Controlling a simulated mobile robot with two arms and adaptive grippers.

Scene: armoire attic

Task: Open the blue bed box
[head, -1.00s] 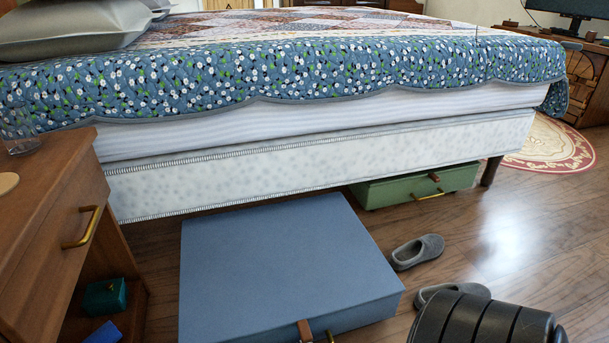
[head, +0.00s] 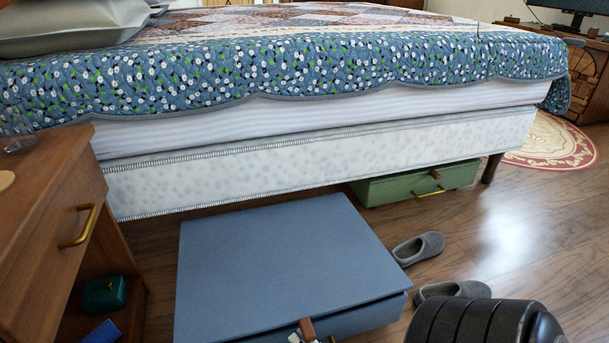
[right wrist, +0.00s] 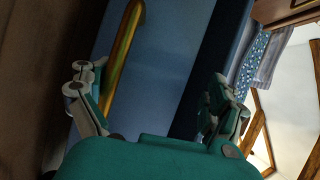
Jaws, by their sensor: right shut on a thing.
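The blue bed box (head: 275,255) lies on the floor, partly under the bed. Its lid is slightly raised at the front, with a dark gap under the front edge. My left gripper is not in view.
The bed (head: 320,155) stands behind the box. A wooden nightstand (head: 45,225) is at the left, with a teal box (head: 104,295) inside. Grey slippers (head: 418,249) lie right of the box. A green box (head: 415,185) is under the bed.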

